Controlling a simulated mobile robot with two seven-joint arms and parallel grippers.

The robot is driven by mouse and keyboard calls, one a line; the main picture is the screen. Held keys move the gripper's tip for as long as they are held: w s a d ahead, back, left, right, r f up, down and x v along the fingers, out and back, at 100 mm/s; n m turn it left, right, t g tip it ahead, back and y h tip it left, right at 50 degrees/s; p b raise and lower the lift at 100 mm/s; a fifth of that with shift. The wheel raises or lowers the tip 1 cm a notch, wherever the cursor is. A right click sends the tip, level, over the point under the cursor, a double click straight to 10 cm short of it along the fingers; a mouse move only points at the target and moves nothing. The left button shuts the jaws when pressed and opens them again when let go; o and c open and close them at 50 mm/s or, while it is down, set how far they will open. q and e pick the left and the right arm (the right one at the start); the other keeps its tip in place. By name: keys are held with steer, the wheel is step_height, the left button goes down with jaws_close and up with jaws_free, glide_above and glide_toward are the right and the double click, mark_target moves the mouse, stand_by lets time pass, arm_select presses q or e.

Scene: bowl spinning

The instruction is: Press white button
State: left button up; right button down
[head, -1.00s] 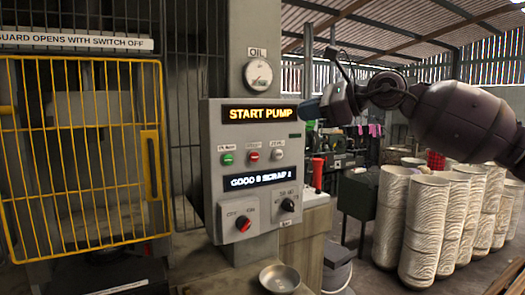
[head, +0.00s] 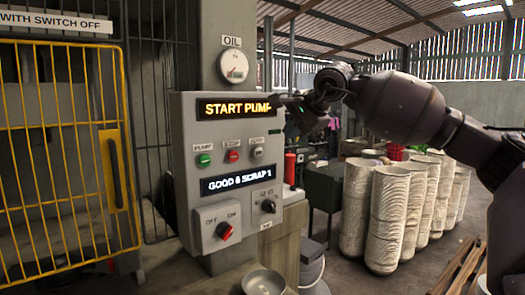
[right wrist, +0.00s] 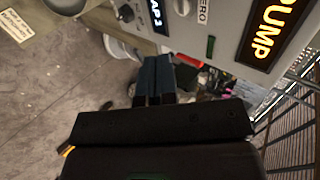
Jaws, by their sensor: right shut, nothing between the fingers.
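The white button (head: 257,152) is the rightmost of three buttons in a row on the grey control panel (head: 187,170), beside a red button (head: 232,156) and a green button (head: 203,160). In the right wrist view the white button (right wrist: 182,7) shows at the top edge beside its label. My right gripper (head: 281,100) is at the panel's upper right edge, above and right of the white button and apart from it. In the right wrist view its fingers (right wrist: 153,68) are shut and empty. My left gripper is out of view.
The panel also carries a lit START PUMP display (head: 233,107), a lower display (head: 238,180), a red knob (head: 224,231) and a black knob (head: 268,206). A metal bowl (head: 263,283) sits below. A yellow guard (head: 110,235) is at left, bowl stacks (head: 383,225) at right.

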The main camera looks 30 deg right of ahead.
steer(key=p, duration=0.3)
glide_toward(259, 156)
steer(key=s+f+x, duration=0.1)
steer(key=x, duration=0.4)
steer(key=shift+w, duration=0.9)
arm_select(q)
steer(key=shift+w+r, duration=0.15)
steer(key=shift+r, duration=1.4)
arm_select(e)
steer(key=shift+w, duration=0.15)
